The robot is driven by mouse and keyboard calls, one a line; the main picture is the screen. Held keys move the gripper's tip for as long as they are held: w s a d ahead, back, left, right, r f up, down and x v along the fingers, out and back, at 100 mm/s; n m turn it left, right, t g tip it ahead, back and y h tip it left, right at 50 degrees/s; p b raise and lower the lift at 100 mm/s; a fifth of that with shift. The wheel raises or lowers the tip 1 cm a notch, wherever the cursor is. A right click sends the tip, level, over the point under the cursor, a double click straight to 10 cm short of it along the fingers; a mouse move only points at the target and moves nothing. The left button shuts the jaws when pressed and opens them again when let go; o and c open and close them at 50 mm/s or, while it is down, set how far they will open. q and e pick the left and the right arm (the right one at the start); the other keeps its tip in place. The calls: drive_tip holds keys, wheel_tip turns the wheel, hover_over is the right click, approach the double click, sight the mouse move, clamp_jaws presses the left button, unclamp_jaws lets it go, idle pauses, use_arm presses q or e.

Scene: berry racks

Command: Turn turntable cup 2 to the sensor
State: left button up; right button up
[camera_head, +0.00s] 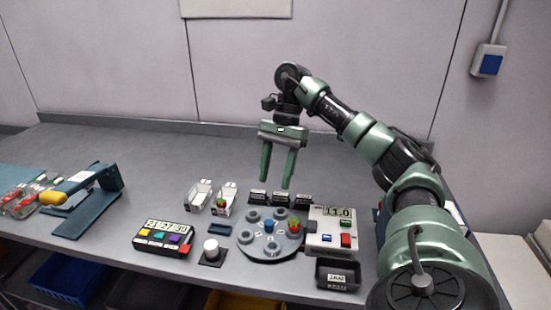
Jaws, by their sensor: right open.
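The round grey turntable (262,257) sits on the table right of centre, with several cup wells around a blue centre knob (268,226). A red berry (294,226) sits in a cup at its right edge, beside the white device with a display (334,234), which may be the sensor. The cup numbers are too small to read. My right gripper (277,181) is open and empty, pointing down above and behind the turntable, apart from it. My left gripper is not in view.
Three small black labelled blocks (281,198) stand behind the turntable. White holders (199,196), a button panel (163,237), a white knob (211,248) and a blue press (88,198) are to the left. A black tray (338,273) stands in front of the device.

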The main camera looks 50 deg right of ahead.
wheel_tip(320, 180, up, 7)
drive_tip(key=p, duration=0.6)
drive_tip(key=shift+f, duration=0.15)
drive_tip(key=shift+f, duration=0.1)
idle(0.3)
